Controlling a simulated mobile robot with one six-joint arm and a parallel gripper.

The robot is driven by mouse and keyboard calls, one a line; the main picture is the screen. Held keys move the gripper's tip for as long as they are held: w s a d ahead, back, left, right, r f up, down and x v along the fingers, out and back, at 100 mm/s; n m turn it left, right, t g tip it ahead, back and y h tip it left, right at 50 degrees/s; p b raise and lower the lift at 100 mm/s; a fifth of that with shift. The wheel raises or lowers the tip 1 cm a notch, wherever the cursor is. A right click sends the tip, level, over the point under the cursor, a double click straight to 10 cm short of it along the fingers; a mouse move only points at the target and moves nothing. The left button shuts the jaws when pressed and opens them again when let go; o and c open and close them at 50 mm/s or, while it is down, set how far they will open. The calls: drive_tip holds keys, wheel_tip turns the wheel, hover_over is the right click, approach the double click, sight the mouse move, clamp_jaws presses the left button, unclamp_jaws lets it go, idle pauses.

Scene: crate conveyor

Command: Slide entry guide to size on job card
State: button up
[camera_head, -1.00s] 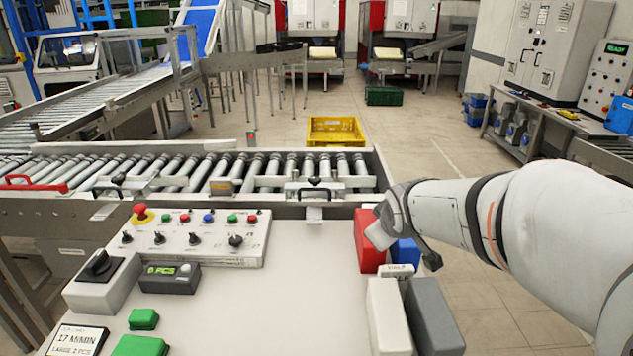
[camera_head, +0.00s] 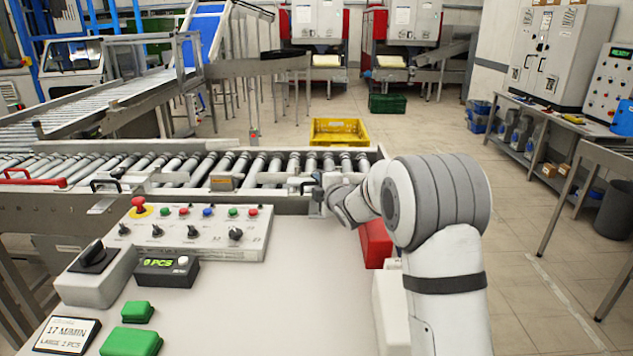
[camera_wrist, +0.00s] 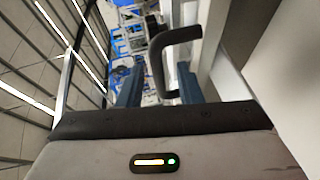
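The entry guide (camera_head: 285,179) is a metal bar over the near side of the roller conveyor, with a dark handle at its right end. My gripper (camera_head: 318,188) is at that handle, partly hidden by my arm. In the wrist view the dark bent handle (camera_wrist: 176,38) reaches between the two blue fingers of my gripper (camera_wrist: 160,80). The fingers are apart, with a gap beside the handle; I cannot tell whether either touches it. The job card (camera_head: 66,336) at the lower left reads 17 M/MIN and LARGE 2 PCS.
The control panel (camera_head: 185,232) has a red stop button, knobs and a display (camera_head: 165,270) reading 0 PCS. A red block (camera_head: 375,243) stands by my arm at the desk's right edge. A yellow crate (camera_head: 339,131) is on the floor behind the conveyor.

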drive_tip(key=shift+x, duration=1.6)
clamp_jaws()
